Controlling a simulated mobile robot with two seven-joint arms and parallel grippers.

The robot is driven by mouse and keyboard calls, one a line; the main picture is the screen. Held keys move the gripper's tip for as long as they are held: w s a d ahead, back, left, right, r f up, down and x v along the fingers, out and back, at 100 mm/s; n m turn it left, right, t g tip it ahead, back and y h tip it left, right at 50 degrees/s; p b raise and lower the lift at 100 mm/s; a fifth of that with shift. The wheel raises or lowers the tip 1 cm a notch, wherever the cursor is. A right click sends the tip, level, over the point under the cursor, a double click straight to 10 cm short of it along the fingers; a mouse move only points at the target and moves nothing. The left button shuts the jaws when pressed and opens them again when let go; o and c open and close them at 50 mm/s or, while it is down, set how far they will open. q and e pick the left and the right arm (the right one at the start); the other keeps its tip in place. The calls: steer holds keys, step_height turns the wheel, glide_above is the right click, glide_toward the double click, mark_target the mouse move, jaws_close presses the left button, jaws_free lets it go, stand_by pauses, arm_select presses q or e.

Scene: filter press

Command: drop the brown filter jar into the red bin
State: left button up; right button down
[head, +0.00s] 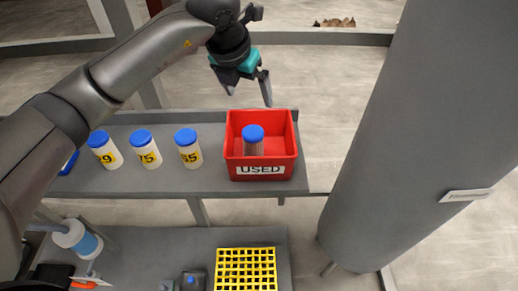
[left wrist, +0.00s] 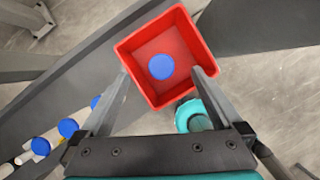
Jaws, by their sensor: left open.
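The red bin (head: 233,150), labelled USED, stands at the right end of the grey upper shelf. The brown filter jar (head: 253,146) with a blue lid stands inside it and looks upright. In the left wrist view the bin (left wrist: 189,33) lies ahead, with the jar's blue lid (left wrist: 161,66) inside. My left gripper (head: 248,90) is open and empty, above and behind the bin in the head view. In the wrist view its fingers (left wrist: 166,82) are spread either side of the lid, apart from it. My right gripper is not in view.
Three white jars with blue lids (head: 145,152) stand left of the bin on the shelf (head: 220,188). A yellow grid rack (head: 246,270) and a blue-and-white bottle (head: 78,238) are on the lower surface. A large grey column (head: 410,130) is at the right.

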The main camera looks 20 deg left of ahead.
arm_select(q)
steer(key=v, duration=0.9)
steer(key=shift+r+b, duration=0.35)
steer(key=shift+s, duration=0.1)
